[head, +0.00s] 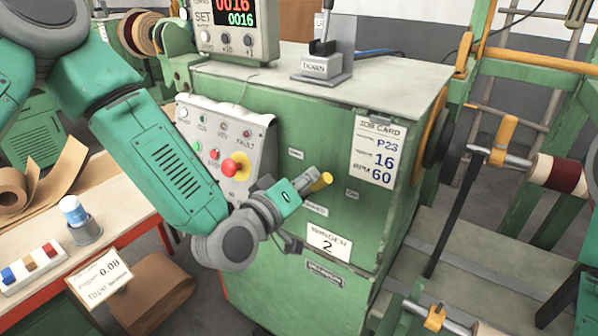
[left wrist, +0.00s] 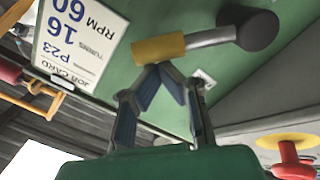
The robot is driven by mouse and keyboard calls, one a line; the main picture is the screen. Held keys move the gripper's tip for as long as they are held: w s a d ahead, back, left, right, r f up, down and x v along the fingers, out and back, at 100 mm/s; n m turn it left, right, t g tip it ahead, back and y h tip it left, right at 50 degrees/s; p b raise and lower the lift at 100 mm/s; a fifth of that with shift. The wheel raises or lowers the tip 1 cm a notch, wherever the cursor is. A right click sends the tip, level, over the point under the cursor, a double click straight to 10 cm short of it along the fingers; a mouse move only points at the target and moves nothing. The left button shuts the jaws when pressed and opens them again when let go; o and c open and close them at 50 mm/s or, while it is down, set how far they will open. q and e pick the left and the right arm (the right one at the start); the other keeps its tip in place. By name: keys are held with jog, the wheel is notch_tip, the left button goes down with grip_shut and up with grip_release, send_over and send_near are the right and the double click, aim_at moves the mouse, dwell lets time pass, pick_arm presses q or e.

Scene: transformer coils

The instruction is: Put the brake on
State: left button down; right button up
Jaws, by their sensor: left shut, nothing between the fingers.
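A short lever with a yellow grip (head: 323,181) stands out from the front of the green winder cabinet (head: 270,255), which is marked 2. In the left wrist view the yellow grip (left wrist: 158,48) sits on a grey rod running right to a dark round hub (left wrist: 258,30). My left gripper (head: 312,181) is at the yellow grip. In the left wrist view its fingertips (left wrist: 163,69) come together right at the grip's lower edge, with nothing between them. I cannot tell whether they touch it. My right gripper is not in view.
A control panel (head: 205,143) with a red stop button (head: 235,168) is left of the lever. A job card (head: 376,152) hangs to its right. A black lever (head: 322,42) stands on the cabinet top. A bench (head: 120,220) with paper rolls is at left.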

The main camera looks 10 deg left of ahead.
aim_at(324, 186)
pick_arm(q)
jog(key=shift+s+d+f+m+b, duration=0.25)
jog(key=shift+d+f+m, duration=0.3)
jog(key=shift+m, duration=0.4)
jog(key=shift+s+d+f+m+b, duration=0.2)
jog(key=shift+d+f+m, duration=0.15)
jog(key=shift+d+m, duration=0.45)
jog(key=shift+a+f+m, duration=0.15)
jog(key=shift+f+m, duration=0.05)
jog(key=shift+m, duration=0.05)
jog(key=shift+s, duration=0.1)
